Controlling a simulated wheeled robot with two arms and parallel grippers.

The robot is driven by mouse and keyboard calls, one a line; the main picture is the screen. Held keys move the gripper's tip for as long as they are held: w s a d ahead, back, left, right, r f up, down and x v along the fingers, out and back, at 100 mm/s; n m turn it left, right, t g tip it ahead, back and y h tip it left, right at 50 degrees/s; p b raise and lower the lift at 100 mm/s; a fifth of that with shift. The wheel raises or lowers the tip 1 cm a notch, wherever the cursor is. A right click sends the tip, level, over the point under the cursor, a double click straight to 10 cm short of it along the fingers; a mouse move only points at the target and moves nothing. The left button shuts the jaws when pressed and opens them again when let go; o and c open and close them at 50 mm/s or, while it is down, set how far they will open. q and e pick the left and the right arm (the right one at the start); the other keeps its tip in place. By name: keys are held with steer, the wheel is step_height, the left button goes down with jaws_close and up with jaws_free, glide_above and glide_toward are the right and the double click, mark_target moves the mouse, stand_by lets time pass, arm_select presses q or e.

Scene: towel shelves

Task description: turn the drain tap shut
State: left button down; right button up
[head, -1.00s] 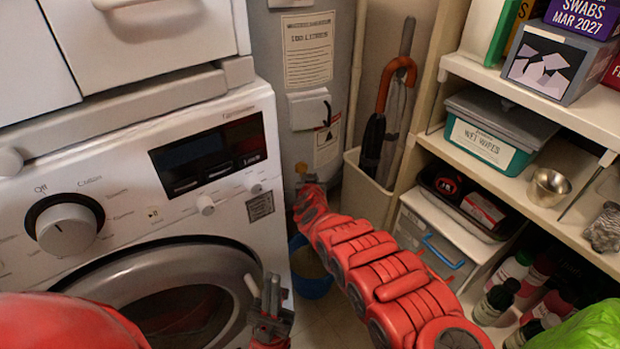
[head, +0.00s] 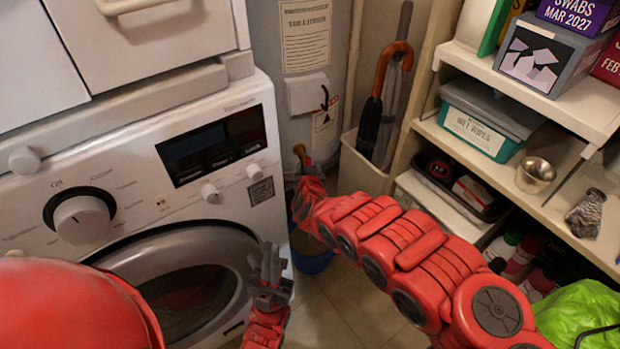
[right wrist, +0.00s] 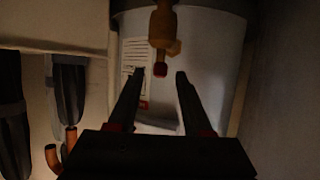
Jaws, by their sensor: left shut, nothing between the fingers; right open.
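The brass drain tap (head: 299,151) sits low on the front of the grey water tank (head: 285,110). In the right wrist view the tap (right wrist: 162,28) hangs at top centre, with a small red end pointing toward the gap between my fingers. My right gripper (head: 304,164) is at the tap in the head view, partly hidden by its own wrist. In the wrist view the right gripper (right wrist: 160,78) is open, its fingers on either side below the tap's red end, with nothing held. My left gripper (head: 271,268) is shut and empty before the washing machine door.
The washing machine (head: 130,165) stands close on the left. A blue bucket (head: 311,262) is on the floor under the tap. A bin with umbrellas (head: 362,168) stands right of the tank. Shelves (head: 500,165) with boxes fill the right side.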

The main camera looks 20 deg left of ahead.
steer(key=p+v, duration=1.1)
steer(key=shift+s+d, duration=0.2)
steer(key=shift+s, duration=0.15)
